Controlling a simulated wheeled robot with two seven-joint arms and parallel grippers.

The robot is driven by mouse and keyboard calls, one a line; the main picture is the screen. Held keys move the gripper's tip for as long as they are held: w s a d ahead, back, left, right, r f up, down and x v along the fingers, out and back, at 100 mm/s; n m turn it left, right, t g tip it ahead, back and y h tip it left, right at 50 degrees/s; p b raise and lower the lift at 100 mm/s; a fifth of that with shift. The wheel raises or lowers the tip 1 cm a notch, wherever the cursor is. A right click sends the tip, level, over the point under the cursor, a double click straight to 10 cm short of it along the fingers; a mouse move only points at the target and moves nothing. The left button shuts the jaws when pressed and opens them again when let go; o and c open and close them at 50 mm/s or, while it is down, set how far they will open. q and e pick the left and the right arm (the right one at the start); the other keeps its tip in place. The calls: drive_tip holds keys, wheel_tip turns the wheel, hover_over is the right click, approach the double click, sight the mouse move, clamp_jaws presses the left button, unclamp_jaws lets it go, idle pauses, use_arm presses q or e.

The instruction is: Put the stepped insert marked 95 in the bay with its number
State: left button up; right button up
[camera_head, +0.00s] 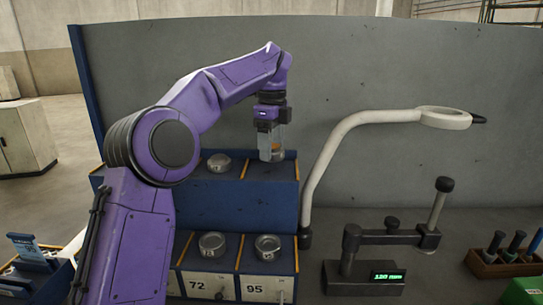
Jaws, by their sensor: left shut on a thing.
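My left gripper (271,158) points down over the right part of the upper tier of a blue rack (243,205). It is shut on a small round metal insert (279,154), partly hidden by the fingers. Its mark cannot be read, and I cannot tell whether it touches the tier. The lower bay labelled 95 (255,289) is at the right, with a round metal piece (267,246) above its label. The bay labelled 72 (198,284) is beside it, with another round piece (213,243). My right gripper is not in view.
Another round metal piece (219,163) lies on the upper tier, left of my gripper. A pale curved lamp arm (334,146) rises close to the rack's right side. A gauge with a green display (388,276) stands further right. A grey panel (420,165) closes off the back.

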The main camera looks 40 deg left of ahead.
use_arm(q)
wheel_tip(320, 180, down, 3)
drive_tip(key=shift+a+f+b, duration=0.15)
drive_tip(key=shift+b, duration=0.35)
drive_tip(key=o, duration=1.6)
wheel_tip(320, 180, up, 12)
drive_tip(key=p, duration=0.5)
drive_tip(key=shift+p, duration=0.35)
